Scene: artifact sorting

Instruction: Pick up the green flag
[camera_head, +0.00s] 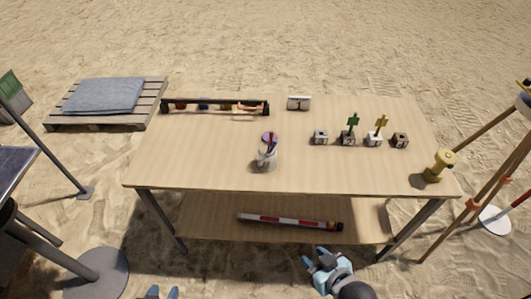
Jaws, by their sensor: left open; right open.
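A small green flag (353,121) stands upright in a small block (348,139) on the right half of the wooden table (220,160). A similar yellow flag (381,123) stands in the block to its right. My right gripper (316,258) is open and empty, low in front of the table's front edge, well apart from the flags. My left gripper (162,292) shows only its fingertips at the bottom edge; it is open, and the rest is out of frame.
Flagless blocks (320,137) (400,141) flank the flagged pair. A cup of tools (267,158) stands near the front middle, a yellow instrument (438,166) at the right end. A long rack (215,106) and a small card (298,103) are at the back. A lower shelf holds a red-white pole (288,220).

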